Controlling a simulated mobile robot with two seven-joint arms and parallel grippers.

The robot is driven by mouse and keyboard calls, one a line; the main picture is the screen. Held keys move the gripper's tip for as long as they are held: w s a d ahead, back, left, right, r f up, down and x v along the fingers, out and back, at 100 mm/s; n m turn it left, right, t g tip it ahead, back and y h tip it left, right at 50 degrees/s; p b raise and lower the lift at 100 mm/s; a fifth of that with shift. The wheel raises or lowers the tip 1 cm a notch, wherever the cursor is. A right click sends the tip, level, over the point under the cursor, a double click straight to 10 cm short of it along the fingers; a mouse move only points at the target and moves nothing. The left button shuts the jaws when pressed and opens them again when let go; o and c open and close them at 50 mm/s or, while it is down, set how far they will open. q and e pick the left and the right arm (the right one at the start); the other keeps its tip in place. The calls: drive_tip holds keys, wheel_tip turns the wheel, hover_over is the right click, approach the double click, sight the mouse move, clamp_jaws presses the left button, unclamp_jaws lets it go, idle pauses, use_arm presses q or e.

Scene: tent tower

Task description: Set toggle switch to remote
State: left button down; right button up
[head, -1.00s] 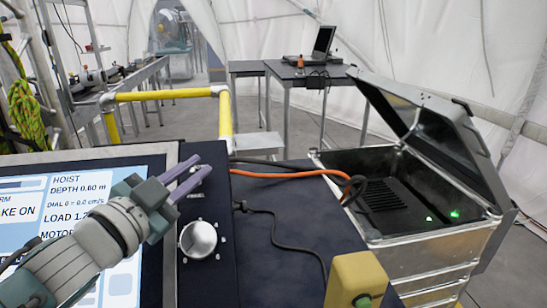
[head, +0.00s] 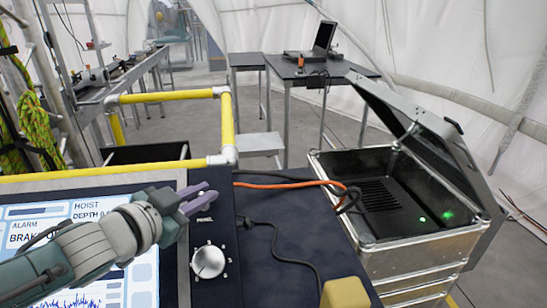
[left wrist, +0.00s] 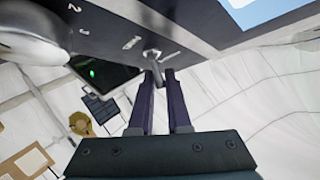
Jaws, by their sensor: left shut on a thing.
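The toggle switch (left wrist: 154,62) is a small metal lever on the dark control panel (head: 206,225). In the left wrist view it stands out from the panel between the tips of my left gripper (left wrist: 160,76). My left gripper (head: 203,198) has purple fingers and is shut on the toggle lever, just above the round dial in the head view. There the fingers hide the lever. The labels beside the switch are too small to read surely. My right gripper is not in view.
A silver dial knob (head: 208,262) sits close to the switch on the same panel. A touchscreen (head: 85,250) is left of it, under my arm. A yellow rail (head: 160,94) stands behind. An open metal case (head: 410,215) with green lights is at right, with cables running to it.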

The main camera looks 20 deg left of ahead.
use_arm(q)
drive_tip(key=c, duration=0.9)
unclamp_jaws()
drive_tip(key=shift+p+v, duration=0.9)
drive_tip(key=shift+v, duration=4.05)
